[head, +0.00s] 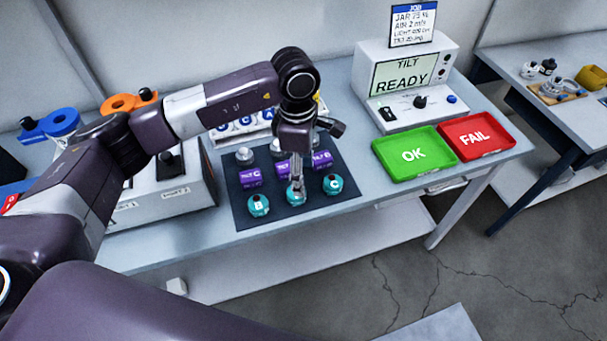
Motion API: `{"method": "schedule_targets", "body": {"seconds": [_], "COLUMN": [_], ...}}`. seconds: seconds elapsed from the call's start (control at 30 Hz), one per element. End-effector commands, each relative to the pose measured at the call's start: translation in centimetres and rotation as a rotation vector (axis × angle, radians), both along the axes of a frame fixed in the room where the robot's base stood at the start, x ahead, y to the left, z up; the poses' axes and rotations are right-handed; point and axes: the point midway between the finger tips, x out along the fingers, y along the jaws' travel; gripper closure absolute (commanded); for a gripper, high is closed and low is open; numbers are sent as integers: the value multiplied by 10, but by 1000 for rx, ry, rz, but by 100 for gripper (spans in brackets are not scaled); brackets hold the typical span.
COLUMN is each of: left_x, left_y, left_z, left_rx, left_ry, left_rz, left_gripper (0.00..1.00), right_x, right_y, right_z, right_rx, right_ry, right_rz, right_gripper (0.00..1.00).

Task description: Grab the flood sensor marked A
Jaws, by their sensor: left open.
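Three round teal sensors sit in the front row of the dark mat (290,216). The left one (258,206) is marked B and the right one (333,184) is marked C. The middle teal sensor (293,200) is partly covered by my left gripper (296,186), so I cannot read its letter. My left gripper points down right over this middle sensor, with its fingers open at its top. I cannot tell whether the fingers touch it. My right gripper is not in view.
Purple tilt blocks, C (250,177) and B (322,159), stand just behind the teal row, with silver round parts behind them. A green OK tray (391,171) and red FAIL tray (502,145) lie to the right. A tilt tester (447,67) stands behind the trays.

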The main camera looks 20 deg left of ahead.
Motion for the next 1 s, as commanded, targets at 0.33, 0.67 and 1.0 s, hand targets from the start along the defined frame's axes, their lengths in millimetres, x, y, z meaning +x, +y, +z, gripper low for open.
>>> {"method": "schedule_targets", "body": {"seconds": [0.33,0.67,1.0], "left_x": [2,-3,-3], "left_y": [18,18,18], "left_z": [-23,-64,-75], "left_rx": [62,58,57], "left_ry": [2,0,-4], "left_rz": [4,4,2], "left_gripper": [44,44,44], "right_x": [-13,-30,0], "right_y": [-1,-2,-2], "right_z": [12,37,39], "right_rx": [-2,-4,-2], "right_ry": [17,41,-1], "right_rz": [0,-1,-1], "right_gripper": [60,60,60]}}
